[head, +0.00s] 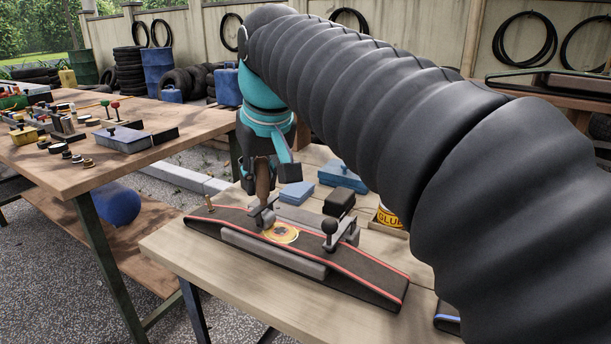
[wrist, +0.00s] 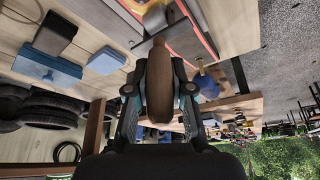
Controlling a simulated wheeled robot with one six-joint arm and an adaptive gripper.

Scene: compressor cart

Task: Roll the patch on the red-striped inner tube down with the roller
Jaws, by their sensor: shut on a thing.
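The red-striped inner tube (head: 375,274) lies dark and flattened over a grey support on the front bench. A round yellow-orange patch (head: 282,234) sits on it. My gripper (head: 268,176) is shut on the brown wooden handle of the roller (head: 262,186) and holds it upright, handle up. The roller's metal end is low at the patch's far left edge; I cannot tell if it touches. In the wrist view the handle (wrist: 160,88) stands between the fingers of my gripper (wrist: 160,95), with part of the tube (wrist: 196,32) beyond. The patch is mostly hidden there.
A dark clamp with a round knob (head: 330,228) stands on the tube right of the patch. Behind are a black block (head: 339,203), blue boxes (head: 343,177) and a yellow glue tin (head: 388,218). A blue-striped tube (head: 447,318) lies at lower right.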

